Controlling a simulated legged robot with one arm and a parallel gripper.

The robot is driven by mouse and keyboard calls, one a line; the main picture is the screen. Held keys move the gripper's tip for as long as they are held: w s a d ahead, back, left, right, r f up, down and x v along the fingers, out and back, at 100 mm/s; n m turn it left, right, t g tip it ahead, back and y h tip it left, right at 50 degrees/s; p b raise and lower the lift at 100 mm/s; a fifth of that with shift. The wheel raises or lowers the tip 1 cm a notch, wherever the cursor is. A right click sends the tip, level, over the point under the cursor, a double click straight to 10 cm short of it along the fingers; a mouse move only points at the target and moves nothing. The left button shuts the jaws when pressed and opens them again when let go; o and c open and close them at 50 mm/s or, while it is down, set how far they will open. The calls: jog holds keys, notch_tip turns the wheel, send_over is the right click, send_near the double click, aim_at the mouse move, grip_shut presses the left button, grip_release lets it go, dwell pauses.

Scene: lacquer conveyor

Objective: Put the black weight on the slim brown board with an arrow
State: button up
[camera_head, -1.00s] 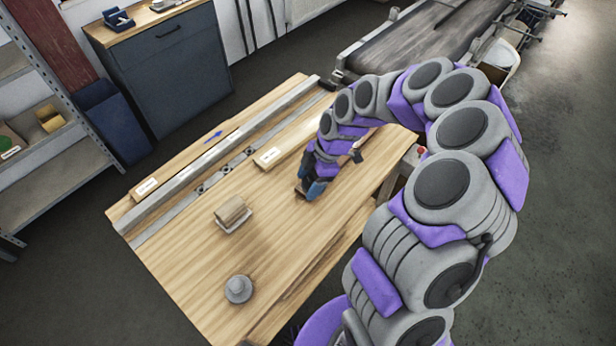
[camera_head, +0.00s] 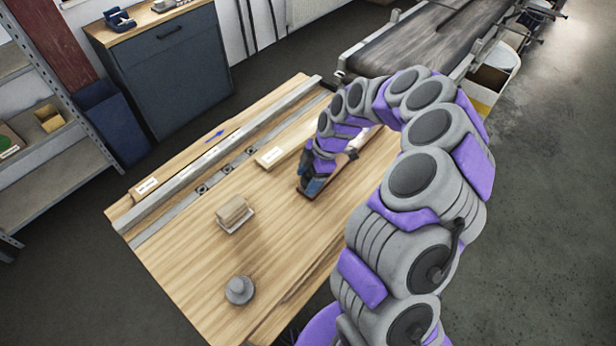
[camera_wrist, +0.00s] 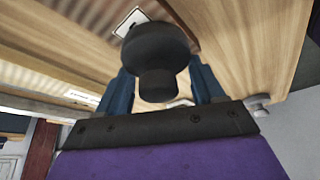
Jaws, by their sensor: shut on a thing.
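My gripper (camera_head: 312,182) is low over the right part of the workbench and shut on the black weight (camera_wrist: 155,50). The weight is round with a narrower knob, and shows between the blue fingers (camera_wrist: 163,88) in the wrist view. In the head view my gripper hides it. A slim dark brown board (camera_head: 302,194) lies under and beside my gripper. In the wrist view the brown board (camera_wrist: 178,12) is behind the weight, with a white dark-edged label (camera_wrist: 130,22); its mark is too small to read. I cannot tell whether weight and board touch.
A grey round weight (camera_head: 239,290) and a wooden block on a pale dish (camera_head: 236,228) stand on the workbench (camera_head: 190,275). A conveyor (camera_head: 420,45) stands behind.

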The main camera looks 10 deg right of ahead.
jog(key=shift+f, duration=0.1)
jog(key=o, duration=1.6)
jog(key=shift+c, duration=0.2)
jog(key=shift+d, duration=0.1)
jog(key=p+v, duration=0.2)
jog(key=v, duration=0.9)
jog(key=s+a+r+m, duration=0.2)
jog(key=s+a+r, duration=0.35)
jog(key=r, duration=0.45)
jog(key=s+d+r+m+g+h, duration=0.1)
jog(key=s+m+h, duration=0.3)
jog(key=s+m, duration=1.3)
jog(key=s+d, duration=0.1)
jog(key=s, duration=1.1)
jog(key=shift+d+r+h, duration=0.15)
jog(key=shift+r+h, duration=0.05)
jog(key=shift+h, duration=0.1)
